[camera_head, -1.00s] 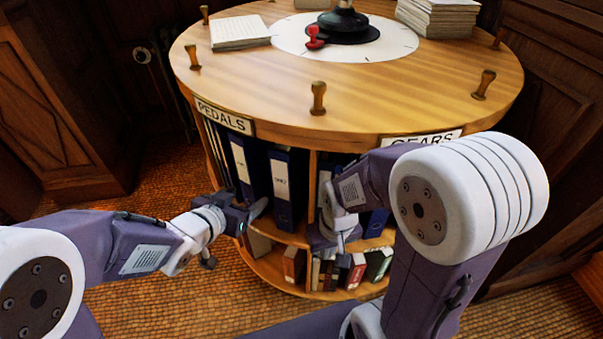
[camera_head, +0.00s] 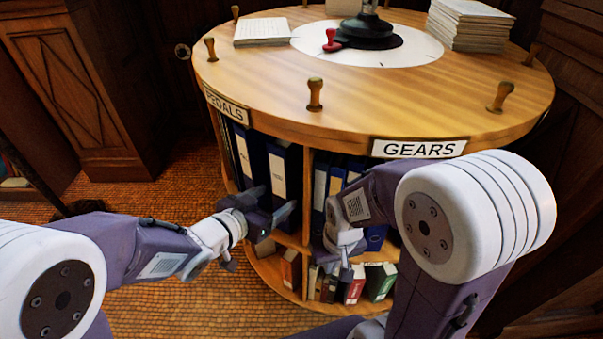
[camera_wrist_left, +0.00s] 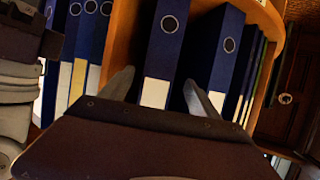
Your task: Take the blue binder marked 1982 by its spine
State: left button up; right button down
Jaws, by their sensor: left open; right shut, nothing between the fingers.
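Blue binders stand upright in the round wooden cabinet's upper shelf. One blue binder (camera_head: 278,172) with a white spine label stands left of the divider, behind my left gripper (camera_head: 272,203); I cannot read its marking. In the left wrist view a blue binder (camera_wrist_left: 166,40) with a round finger hole and pale label stands between the two open fingers of my left gripper (camera_wrist_left: 157,84), with no clear contact. Another blue binder (camera_wrist_left: 224,50) stands to its right. My right gripper (camera_head: 343,268) is shut and empty in front of the GEARS side, partly hidden by its arm.
The round cabinet top (camera_head: 400,95) carries wooden handles, a paper stack (camera_head: 470,25), a pad (camera_head: 262,31) and a red stamp (camera_head: 331,40). The divider (camera_head: 307,195) is close right of my left gripper. Small books (camera_head: 380,282) fill the lower shelf.

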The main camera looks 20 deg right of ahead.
aim_at(279, 197)
pick_arm(q)
jog(key=shift+w+d+f, duration=0.55)
jog(key=shift+d+f, duration=0.05)
jog(key=shift+w+d+b, duration=0.3)
jog(key=shift+w, duration=0.05)
jog(key=shift+w+d+f+b, duration=0.1)
jog(key=shift+d+f+b, duration=0.1)
jog(key=shift+f+b, duration=0.1)
jog(key=b+x, duration=0.1)
jog(key=x, duration=0.3)
jog(key=shift+d+b, duration=0.25)
jog(key=shift+b, duration=0.15)
pick_arm(e)
notch_tip(279, 197, down, 4)
jog(key=shift+r, duration=0.2)
pick_arm(q)
grip_shut()
jog(key=shift+r, duration=0.15)
